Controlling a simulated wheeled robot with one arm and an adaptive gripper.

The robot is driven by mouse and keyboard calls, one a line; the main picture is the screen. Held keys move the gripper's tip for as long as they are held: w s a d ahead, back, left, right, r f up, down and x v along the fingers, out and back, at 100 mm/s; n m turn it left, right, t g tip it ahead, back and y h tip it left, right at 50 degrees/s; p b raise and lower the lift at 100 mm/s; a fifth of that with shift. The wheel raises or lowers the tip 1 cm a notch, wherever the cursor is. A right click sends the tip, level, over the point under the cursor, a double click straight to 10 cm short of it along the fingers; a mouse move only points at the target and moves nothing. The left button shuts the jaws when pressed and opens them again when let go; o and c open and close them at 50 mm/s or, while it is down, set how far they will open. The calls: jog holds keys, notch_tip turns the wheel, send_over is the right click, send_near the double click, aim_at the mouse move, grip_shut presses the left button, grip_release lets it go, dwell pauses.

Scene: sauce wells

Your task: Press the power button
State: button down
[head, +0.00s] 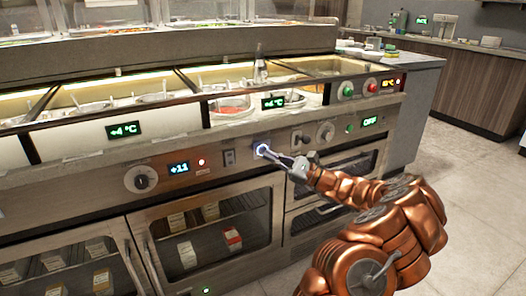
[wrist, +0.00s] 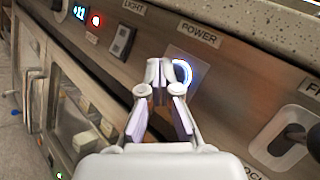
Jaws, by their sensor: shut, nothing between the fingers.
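The power button (head: 261,148) is a round button with a lit blue-white ring on the steel control panel. In the wrist view the power button (wrist: 184,71) sits below the label POWER, and its left part is hidden behind my fingers. My gripper (head: 270,154) is shut and empty, with its fingertips at the button's lower right in the head view. In the wrist view my gripper (wrist: 160,70) shows its closed tips overlapping the button's left side. I cannot tell whether the tips touch it.
A light switch (wrist: 123,42) is left of the button, and a lock lever (wrist: 296,135) is to the right. A knob (head: 141,180) and a +11 display (head: 179,168) are further left. An OFF display (head: 370,121) is at right. Glass-door cabinets (head: 213,240) lie below.

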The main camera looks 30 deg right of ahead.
jog(key=s, duration=0.5)
jog(key=shift+a+p, duration=0.3)
jog(key=shift+p, duration=0.05)
dwell(0.3)
